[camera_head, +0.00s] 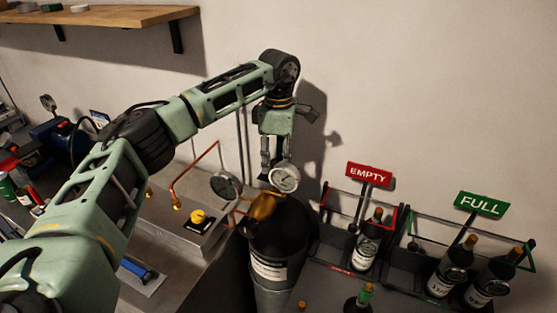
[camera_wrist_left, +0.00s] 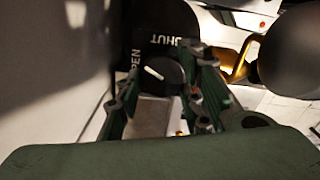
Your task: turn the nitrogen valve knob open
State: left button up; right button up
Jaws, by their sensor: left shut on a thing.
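The nitrogen valve knob (camera_wrist_left: 165,76) is dark and round with a short white mark, and shows between the fingers in the left wrist view. Beside it a black plate (camera_wrist_left: 158,32) carries white lettering, "SHUT" and "PEN", the latter partly cut off by a finger. My left gripper (camera_wrist_left: 160,85) is shut on the knob, one finger on each side. In the head view my left gripper (camera_head: 268,170) reaches down at the wall side of a dark cylinder (camera_head: 280,240); the knob is hidden there behind the gauge and fingers. My right gripper is not in view.
A round gauge (camera_head: 285,177) sits right by the fingers, above a brass regulator (camera_head: 262,206). A second gauge (camera_head: 226,185), copper pipe (camera_head: 184,183) and yellow knob (camera_head: 198,216) stand left. Bottles stand by red EMPTY (camera_head: 369,174) and green FULL (camera_head: 481,204) signs.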

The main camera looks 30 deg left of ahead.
aim_at(277, 162)
pick_arm(q)
jog(key=n, duration=0.6)
jog(key=shift+w+a+r, duration=0.15)
jog(key=shift+a+r, duration=0.05)
jog(key=shift+r, duration=0.1)
jog(key=shift+n, duration=0.3)
jog(key=o, duration=1)
jog(key=shift+c, duration=0.2)
jog(key=shift+o, duration=0.4)
jog(key=shift+f+b, duration=0.2)
jog(key=shift+b, duration=0.1)
jog(key=shift+r, duration=0.2)
notch_tip(277, 162, up, 12)
jog(key=shift+f, duration=0.2)
